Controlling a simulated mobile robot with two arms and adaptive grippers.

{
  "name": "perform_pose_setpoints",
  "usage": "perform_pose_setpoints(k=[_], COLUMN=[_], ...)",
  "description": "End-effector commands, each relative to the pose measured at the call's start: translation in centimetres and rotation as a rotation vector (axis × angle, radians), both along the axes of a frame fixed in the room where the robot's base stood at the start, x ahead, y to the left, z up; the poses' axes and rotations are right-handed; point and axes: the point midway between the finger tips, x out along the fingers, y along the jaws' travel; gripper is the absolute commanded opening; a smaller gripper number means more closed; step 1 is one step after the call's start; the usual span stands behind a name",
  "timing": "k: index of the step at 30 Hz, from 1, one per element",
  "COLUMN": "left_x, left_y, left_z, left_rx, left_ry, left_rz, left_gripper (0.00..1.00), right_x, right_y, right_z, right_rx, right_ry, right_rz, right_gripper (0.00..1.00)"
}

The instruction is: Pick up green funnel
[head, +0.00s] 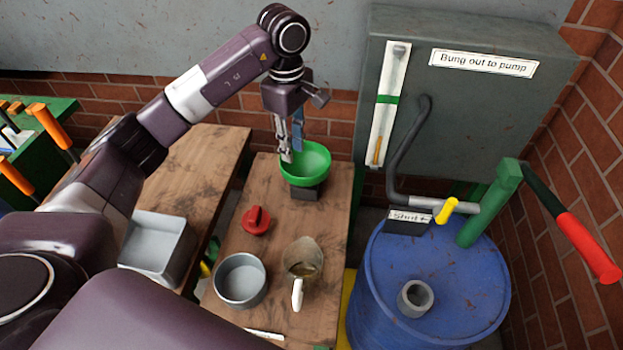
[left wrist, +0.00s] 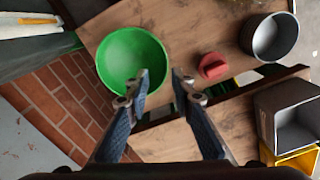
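The green funnel (head: 312,163) stands with its wide mouth up in a small dark block (head: 304,192) at the far end of the wooden bench. It also shows in the left wrist view (left wrist: 122,55). My left gripper (head: 290,152) points down at the funnel's left rim in the head view. In the left wrist view my left gripper (left wrist: 161,79) is open, with one finger over the bowl and the other outside it, the rim passing between them. I cannot tell whether a finger touches the funnel. My right gripper is not in view.
On the bench (head: 240,215) are a red bung (head: 256,220), a grey round pan (head: 240,280) and a clear jug (head: 302,262). A grey tray (head: 158,245) is at left. A blue drum (head: 460,290) stands right, below a grey cabinet (head: 475,120). A brick wall is behind.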

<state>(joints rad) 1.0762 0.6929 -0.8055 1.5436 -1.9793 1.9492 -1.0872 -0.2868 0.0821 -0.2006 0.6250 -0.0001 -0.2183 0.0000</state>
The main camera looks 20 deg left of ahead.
Motion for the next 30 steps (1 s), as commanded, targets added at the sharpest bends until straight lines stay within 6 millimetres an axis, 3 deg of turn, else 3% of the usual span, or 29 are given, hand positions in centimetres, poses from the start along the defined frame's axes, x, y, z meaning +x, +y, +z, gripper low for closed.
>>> perform_pose_setpoints(k=[14,21,30], left_x=[-0.7,-0.9,-0.8], left_y=[0.2,0.1,0.2], left_z=[-4.4,-7.4,-7.9], left_rx=[0.014,0.014,0.015], left_ry=[0.009,0.006,0.005], left_rz=[0.001,0.001,0.001], left_gripper=[0.22,0.22,0.21], right_x=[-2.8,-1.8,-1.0], right_y=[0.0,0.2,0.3], right_z=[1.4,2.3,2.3], right_rx=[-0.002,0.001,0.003], right_ry=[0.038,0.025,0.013], right_rz=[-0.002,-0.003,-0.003], right_gripper=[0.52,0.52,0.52])
